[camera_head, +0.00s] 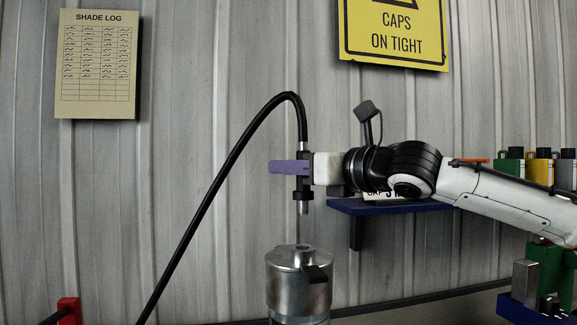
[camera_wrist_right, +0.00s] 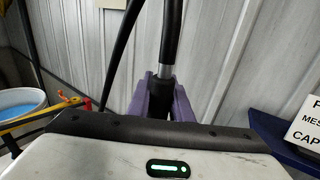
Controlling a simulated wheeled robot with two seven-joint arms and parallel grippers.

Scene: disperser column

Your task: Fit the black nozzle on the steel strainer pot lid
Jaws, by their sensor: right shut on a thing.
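My right gripper (camera_head: 288,167), with purple fingers, is shut on the black nozzle (camera_head: 303,188) at the end of a black hose. The nozzle hangs upright with its tip down. It also shows between the purple fingers in the right wrist view (camera_wrist_right: 158,98). The steel strainer pot (camera_head: 297,295) stands below, with its steel lid (camera_head: 285,257) on top. The lid has a small raised round centre and a dark block at its right front. The nozzle is above the lid, roughly over its centre, with a gap between them. My left gripper is not in view.
The black hose (camera_head: 222,178) arches up and down to the left. A blue shelf (camera_head: 385,207) with a sign is on the wall behind my right arm. Several coloured containers (camera_head: 540,170) stand at the right. A red part (camera_head: 68,312) is at the lower left.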

